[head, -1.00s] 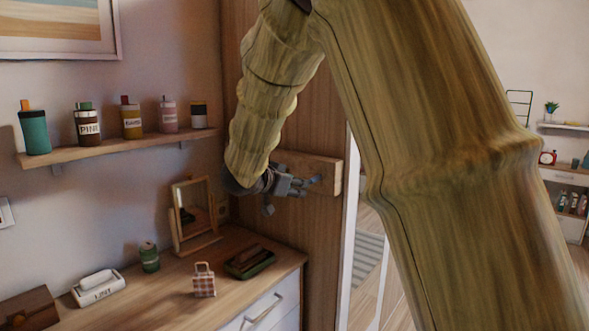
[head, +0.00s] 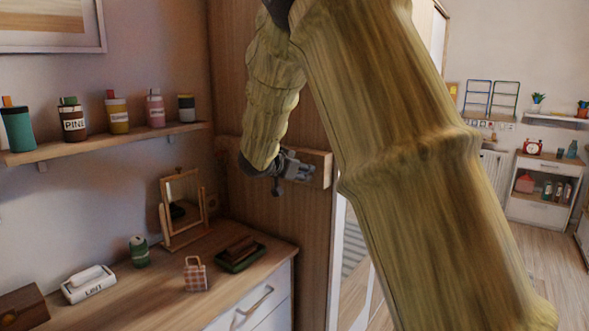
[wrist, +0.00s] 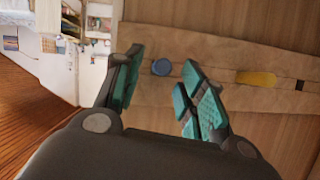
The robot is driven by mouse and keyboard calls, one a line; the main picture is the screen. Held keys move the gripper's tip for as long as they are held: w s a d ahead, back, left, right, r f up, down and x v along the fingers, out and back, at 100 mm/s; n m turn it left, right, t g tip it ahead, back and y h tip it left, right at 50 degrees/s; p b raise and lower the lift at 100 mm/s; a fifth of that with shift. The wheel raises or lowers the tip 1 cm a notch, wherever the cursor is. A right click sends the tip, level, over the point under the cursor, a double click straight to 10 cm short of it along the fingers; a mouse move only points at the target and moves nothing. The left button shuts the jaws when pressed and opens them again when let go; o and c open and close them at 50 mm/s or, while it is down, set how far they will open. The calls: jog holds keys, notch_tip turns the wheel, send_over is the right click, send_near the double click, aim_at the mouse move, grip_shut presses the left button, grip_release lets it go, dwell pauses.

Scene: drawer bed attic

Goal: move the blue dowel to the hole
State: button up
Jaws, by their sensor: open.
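A wooden board (wrist: 215,58) is fixed to a wood-panelled surface and also shows behind my gripper in the head view (head: 318,170). The blue dowel (wrist: 161,67) sticks out of the board in the wrist view, seen end-on. A yellow peg (wrist: 256,78) is on the board to its right. A small dark square hole (wrist: 299,85) lies further right, past the yellow peg. My gripper (wrist: 162,60) is open, with its teal-padded fingers on either side of the blue dowel in the picture. Contact cannot be told. In the head view my gripper (head: 302,170) hides the dowel.
A shelf (head: 110,144) with several bottles is on the left wall. Open floor lies to the right.

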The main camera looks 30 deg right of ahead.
jog(key=shift+w+d+f, duration=0.25)
jog(key=shift+d, duration=0.3)
jog(key=shift+c, duration=0.4)
grip_shut()
